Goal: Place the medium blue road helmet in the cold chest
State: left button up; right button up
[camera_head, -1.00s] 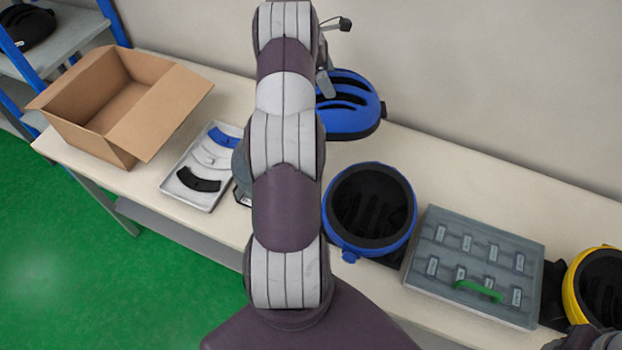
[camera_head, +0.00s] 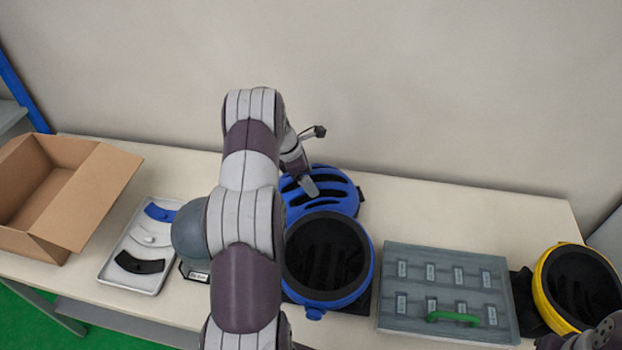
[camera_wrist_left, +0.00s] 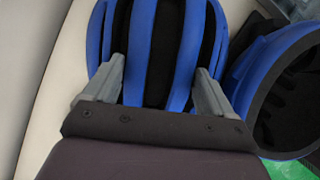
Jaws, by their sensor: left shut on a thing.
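A blue road helmet (camera_head: 340,198) with black vents stands right-side up at the back of the bench. In the left wrist view it (camera_wrist_left: 160,45) fills the top middle. My left gripper (camera_head: 310,187) is shut on it, with one finger on each side of the shell (camera_wrist_left: 158,78). A larger-looking blue helmet (camera_head: 328,258) lies upturned in front of it, its dark padding showing; its rim also shows in the left wrist view (camera_wrist_left: 275,85). A flat grey case (camera_head: 410,262) with several labels and a green handle lies to the right; I cannot tell if it is the cold chest.
An open cardboard box (camera_head: 85,205) stands at the left. A white tray (camera_head: 150,283) with curved pads lies beside it. A yellow helmet (camera_head: 548,290) lies upturned at the right. A pale wall runs behind the bench. Bare bench lies behind the grey case.

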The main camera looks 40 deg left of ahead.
pick_arm(q)
jog(key=shift+w+d+f, duration=0.4)
jog(key=shift+d+f, duration=0.3)
jog(key=o, duration=1.6)
jog(key=shift+f, duration=0.15)
jog(key=shift+c, duration=0.2)
jog(key=shift+o, duration=0.5)
